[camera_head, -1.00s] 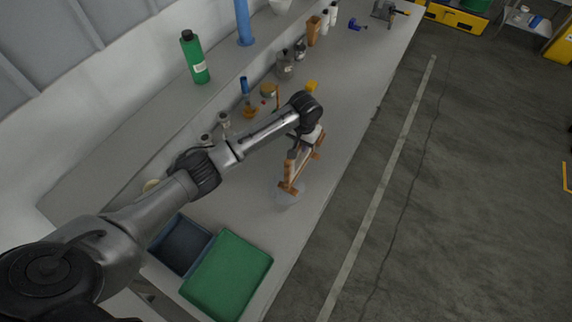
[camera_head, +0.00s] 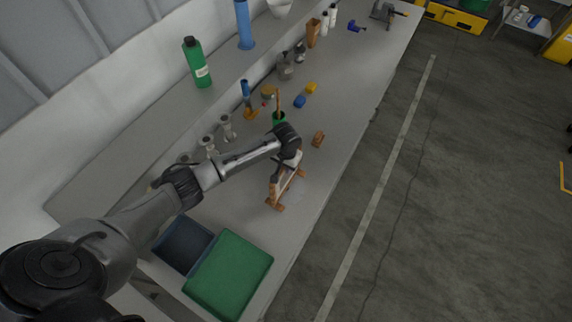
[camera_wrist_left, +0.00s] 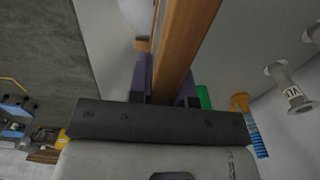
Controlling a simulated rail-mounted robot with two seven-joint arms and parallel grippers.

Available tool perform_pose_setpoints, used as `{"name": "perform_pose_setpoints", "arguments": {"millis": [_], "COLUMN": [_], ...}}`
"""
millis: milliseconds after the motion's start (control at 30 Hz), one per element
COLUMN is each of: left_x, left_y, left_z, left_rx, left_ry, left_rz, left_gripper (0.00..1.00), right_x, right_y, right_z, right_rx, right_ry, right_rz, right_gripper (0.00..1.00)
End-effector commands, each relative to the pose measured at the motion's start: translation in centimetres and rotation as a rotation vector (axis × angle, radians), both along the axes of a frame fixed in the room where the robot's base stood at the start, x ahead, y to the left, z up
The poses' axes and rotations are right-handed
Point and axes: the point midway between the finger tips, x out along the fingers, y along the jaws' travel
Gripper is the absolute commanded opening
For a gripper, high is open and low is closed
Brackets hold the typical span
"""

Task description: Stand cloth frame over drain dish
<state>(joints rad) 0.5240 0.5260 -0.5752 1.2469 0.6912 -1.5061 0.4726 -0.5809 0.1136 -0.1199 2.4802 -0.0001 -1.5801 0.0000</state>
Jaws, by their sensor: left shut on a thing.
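The cloth frame (camera_head: 277,190), a brown wooden frame with crosswise feet and a pale panel, is low over the bench's front half. My left gripper (camera_head: 290,163) is shut on its upper part; the wrist hides the top of it. In the left wrist view a wooden bar (camera_wrist_left: 186,40) runs between the two dark fingers (camera_wrist_left: 160,80). The drain dish (camera_head: 304,187) shows only as a faint pale round patch beside the frame's right side. I cannot tell whether the feet touch the bench. A pale rounded edge (camera_wrist_left: 134,14) shows at the top of the left wrist view. My right gripper is not in view.
A green tray (camera_head: 228,275) and a dark blue tray (camera_head: 183,245) lie at the near end. A small wooden block (camera_head: 318,139) lies beyond the frame. Blue (camera_head: 299,102) and yellow (camera_head: 311,88) pieces and grey fittings (camera_head: 227,127) stand farther back. The bench's front edge is close on the right.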

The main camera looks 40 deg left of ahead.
Motion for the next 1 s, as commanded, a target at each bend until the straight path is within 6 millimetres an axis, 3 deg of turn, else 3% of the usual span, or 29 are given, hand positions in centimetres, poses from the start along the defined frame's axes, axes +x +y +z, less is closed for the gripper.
{"name": "perform_pose_setpoints", "arguments": {"millis": [333,367,600,867,1000], "left_x": [0.0,0.0,0.0,0.0,0.1], "left_y": [0.0,0.0,0.0,0.0,0.1], "left_z": [-0.3,-0.3,-0.3,-0.1,1.0], "left_rx": [-0.001,-0.001,0.0,0.0,0.0], "left_ry": [0.0,0.0,0.0,0.0,-0.003], "left_rz": [0.0,0.0,0.0,0.0,0.001], "left_gripper": [0.0,0.21,0.44,0.44,0.44], "right_x": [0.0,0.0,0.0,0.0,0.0], "right_y": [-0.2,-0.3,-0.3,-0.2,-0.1], "right_z": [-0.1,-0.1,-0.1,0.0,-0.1], "right_rx": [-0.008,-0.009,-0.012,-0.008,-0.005], "right_ry": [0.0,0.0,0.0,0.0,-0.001], "right_rz": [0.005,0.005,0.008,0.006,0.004], "right_gripper": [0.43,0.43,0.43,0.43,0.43]}}
